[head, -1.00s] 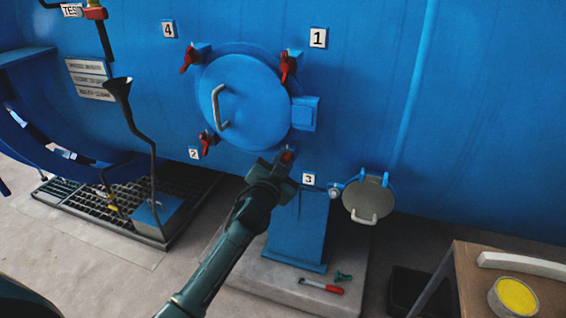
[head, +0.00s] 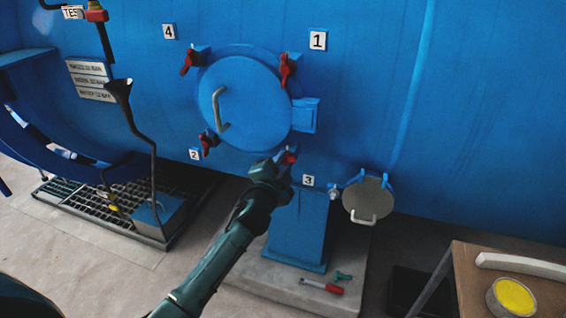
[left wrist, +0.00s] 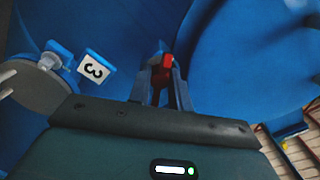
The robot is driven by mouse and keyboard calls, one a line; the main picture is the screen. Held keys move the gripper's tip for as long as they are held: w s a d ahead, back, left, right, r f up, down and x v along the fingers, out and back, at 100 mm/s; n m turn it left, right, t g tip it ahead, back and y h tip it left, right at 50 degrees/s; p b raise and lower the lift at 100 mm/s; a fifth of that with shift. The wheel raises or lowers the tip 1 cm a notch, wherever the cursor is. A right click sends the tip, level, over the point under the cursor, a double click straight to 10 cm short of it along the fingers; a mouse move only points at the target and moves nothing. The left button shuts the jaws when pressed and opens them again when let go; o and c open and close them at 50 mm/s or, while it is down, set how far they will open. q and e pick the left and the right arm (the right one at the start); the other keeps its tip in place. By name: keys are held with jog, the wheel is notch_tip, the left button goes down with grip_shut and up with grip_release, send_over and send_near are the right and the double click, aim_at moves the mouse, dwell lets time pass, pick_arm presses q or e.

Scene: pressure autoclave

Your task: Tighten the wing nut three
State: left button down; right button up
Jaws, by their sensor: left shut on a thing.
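The red wing nut three (head: 290,157) sits at the lower right of the round blue door (head: 245,105), beside the label 3 (head: 308,181). My left gripper (head: 282,164) is at this wing nut, with its arm coming from below. In the left wrist view, the gripper (left wrist: 162,82) is shut on the red wing nut (left wrist: 167,62), which shows between the fingers. The label 3 (left wrist: 94,68) is to the left there. The fingers partly hide the nut. My right gripper is not in view.
Red wing nuts one (head: 287,70), two (head: 208,143) and four (head: 190,60) sit around the door. A small round grey hatch (head: 368,195) is at the right. A red-handled tool (head: 322,286) lies on the plinth below. A table (head: 470,262) stands at lower right.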

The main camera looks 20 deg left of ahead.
pick_arm(q)
jog(key=m+p, duration=0.1)
jog(key=m, duration=0.5)
jog(key=shift+m, duration=0.3)
jog(key=m+p, duration=0.1)
jog(key=m, duration=0.4)
jog(key=shift+r, duration=0.1)
jog(key=m, duration=0.3)
jog(key=shift+p, duration=0.4)
jog(key=m+p, duration=0.1)
jog(key=m, duration=0.1)
jog(key=shift+m, duration=1.3)
jog(key=m+p, duration=0.1)
jog(key=m, duration=0.1)
jog(key=shift+m, duration=0.3)
jog(key=shift+m+p, duration=0.55)
jog(key=shift+m, duration=0.65)
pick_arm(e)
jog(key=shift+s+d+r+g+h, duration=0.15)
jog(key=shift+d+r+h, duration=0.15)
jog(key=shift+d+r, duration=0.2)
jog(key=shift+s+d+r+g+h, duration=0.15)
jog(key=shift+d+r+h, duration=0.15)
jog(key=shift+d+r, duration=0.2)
pick_arm(q)
jog(key=shift+m, duration=0.3)
